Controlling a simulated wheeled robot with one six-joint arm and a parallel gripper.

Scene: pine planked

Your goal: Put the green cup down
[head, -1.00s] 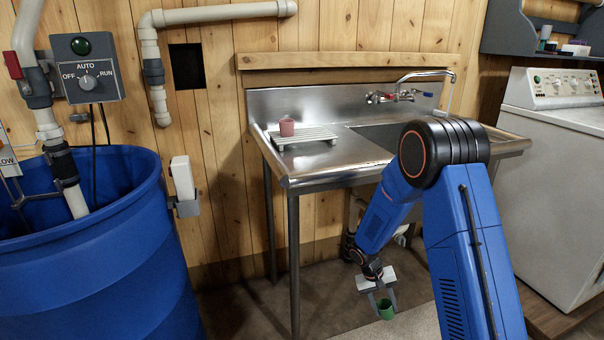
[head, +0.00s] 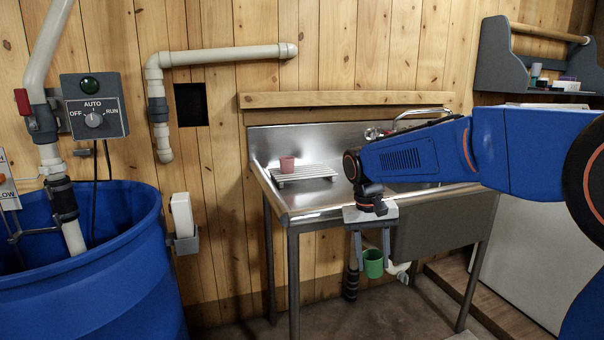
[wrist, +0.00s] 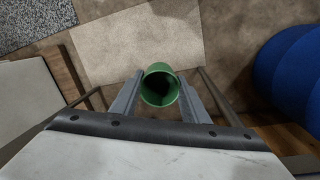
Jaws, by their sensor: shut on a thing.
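The green cup (head: 373,264) is held between the two fingers of my gripper (head: 374,252), in front of the sink's front edge and below its top. In the wrist view the cup (wrist: 160,86) shows its open mouth, dark and empty-looking inside, with a finger of my gripper (wrist: 160,92) against each side. The floor lies well below it. A pink cup (head: 287,164) stands on a white slatted rack (head: 303,175) on the left drainboard of the steel sink (head: 262,178).
A blue barrel (head: 110,270) stands at the left, and a white machine (head: 530,250) at the right. A grey shelf (head: 495,70) hangs at the upper right. The drainboard in front of the rack (head: 310,202) is bare. Pipes run under the sink.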

